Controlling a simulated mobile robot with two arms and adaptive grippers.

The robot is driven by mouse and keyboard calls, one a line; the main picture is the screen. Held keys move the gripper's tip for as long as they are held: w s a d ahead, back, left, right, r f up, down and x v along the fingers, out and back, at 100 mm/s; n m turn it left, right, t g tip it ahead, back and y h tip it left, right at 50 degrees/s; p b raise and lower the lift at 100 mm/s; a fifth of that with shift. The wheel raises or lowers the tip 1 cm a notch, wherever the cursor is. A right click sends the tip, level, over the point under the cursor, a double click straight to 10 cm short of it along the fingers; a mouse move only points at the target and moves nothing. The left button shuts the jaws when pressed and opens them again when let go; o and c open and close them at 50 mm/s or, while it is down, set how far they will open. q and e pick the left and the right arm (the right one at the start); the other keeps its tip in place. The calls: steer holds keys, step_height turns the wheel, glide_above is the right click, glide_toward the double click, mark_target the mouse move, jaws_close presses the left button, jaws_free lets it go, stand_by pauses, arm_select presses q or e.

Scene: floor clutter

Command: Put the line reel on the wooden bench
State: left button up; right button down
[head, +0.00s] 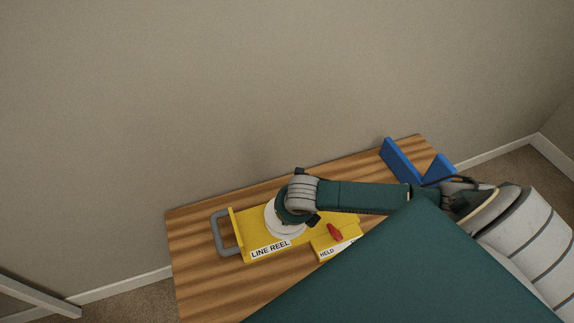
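The line reel (250,222) is a yellow block with a grey loop handle at its left end and a label reading LINE REEL. A white round part shows on its top. It appears to lie flat over the wooden bench (195,280), near the left end; contact underneath is hidden. A lower yellow part carries a red lever (335,232) and a label reading HELD. A dark green arm of mine comes from the right and ends over the white part, with what looks like my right gripper (295,208). Its fingers are not clear. My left gripper is not in view.
A blue angled bracket (400,162) stands at the bench's far right corner. A plain wall (200,90) rises close behind the bench. A white bar (40,297) shows at the lower left. A large green part hides the bench's front right.

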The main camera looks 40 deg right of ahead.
steer(key=c, duration=1.4)
jaws_free()
steer(key=v, duration=1.2)
steer(key=shift+p, duration=0.45)
steer(key=shift+s+a, duration=0.1)
